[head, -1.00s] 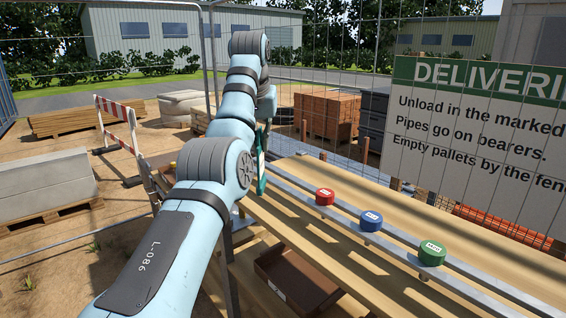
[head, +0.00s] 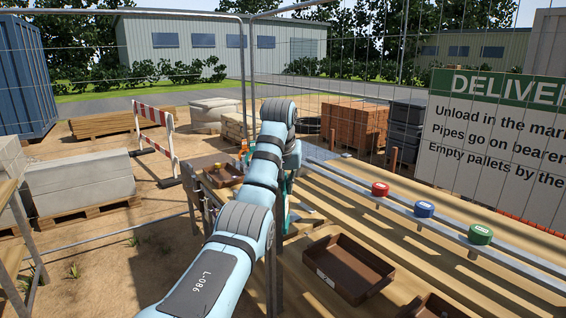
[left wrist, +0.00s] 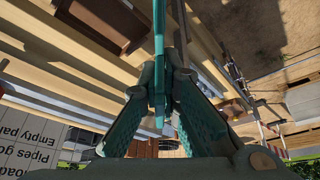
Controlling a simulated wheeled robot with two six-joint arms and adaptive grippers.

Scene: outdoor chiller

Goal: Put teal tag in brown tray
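The teal tag (left wrist: 159,50) shows edge-on in the left wrist view as a long thin strip between the fingertips. My left gripper (left wrist: 160,85) is shut on it. In the head view my left gripper is mostly hidden behind its own arm, with a bit of teal (head: 284,205) showing beside the arm. A brown tray (head: 378,293) lies on the lower wooden surface, right of the arm. A second brown tray (head: 437,308) is cut off at the bottom edge. My right gripper is not in view.
Red (head: 380,189), blue (head: 424,209) and green (head: 480,234) round caps sit along a metal rail (head: 450,232). Another brown tray (head: 222,177) with small items stands beyond the arm. A mesh fence and a delivery sign (head: 505,130) stand behind.

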